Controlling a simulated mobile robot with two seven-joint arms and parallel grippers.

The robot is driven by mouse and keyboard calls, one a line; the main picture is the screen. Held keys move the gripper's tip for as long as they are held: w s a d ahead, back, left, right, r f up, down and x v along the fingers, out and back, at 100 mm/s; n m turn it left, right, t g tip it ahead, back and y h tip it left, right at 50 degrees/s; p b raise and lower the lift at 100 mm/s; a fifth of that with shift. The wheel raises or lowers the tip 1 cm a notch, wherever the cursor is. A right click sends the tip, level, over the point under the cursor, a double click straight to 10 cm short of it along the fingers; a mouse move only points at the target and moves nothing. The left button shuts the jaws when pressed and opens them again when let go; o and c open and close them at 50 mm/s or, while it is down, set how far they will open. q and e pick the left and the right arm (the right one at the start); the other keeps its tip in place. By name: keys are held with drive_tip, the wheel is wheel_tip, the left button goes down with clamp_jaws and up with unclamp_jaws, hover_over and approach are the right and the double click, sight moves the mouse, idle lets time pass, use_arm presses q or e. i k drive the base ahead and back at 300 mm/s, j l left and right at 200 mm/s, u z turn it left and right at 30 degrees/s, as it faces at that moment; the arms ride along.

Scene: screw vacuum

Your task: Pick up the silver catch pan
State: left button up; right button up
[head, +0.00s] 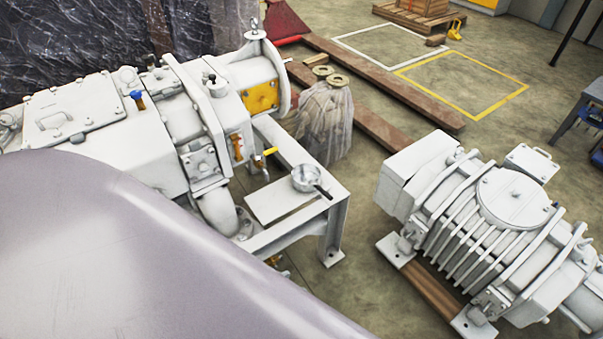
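The silver catch pan (306,178) is a small round metal pan with a dark handle that points to the lower right. It sits upright near the right end of a flat white plate (280,201) on the white support frame of the large vacuum pump (150,120). A yellow-handled valve (265,155) is just left of the pan. Neither of my grippers shows in the head view. A large smooth grey surface fills the lower left of the picture and hides what is behind it.
A second ribbed white pump (480,230) rests on wooden beams at the right. A plastic-wrapped bundle (325,120) stands behind the pan, near long brown beams (385,85). Bare floor (365,200) lies between the frame and the second pump.

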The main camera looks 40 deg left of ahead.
sight(307, 176)
drive_tip(key=i+l+u, duration=0.35)
drive_tip(key=i+l, duration=0.15)
drive_tip(key=i+l+u, duration=0.3)
drive_tip(key=l, duration=0.3)
drive_tip(key=i+j, duration=0.05)
drive_tip(key=i, duration=0.05)
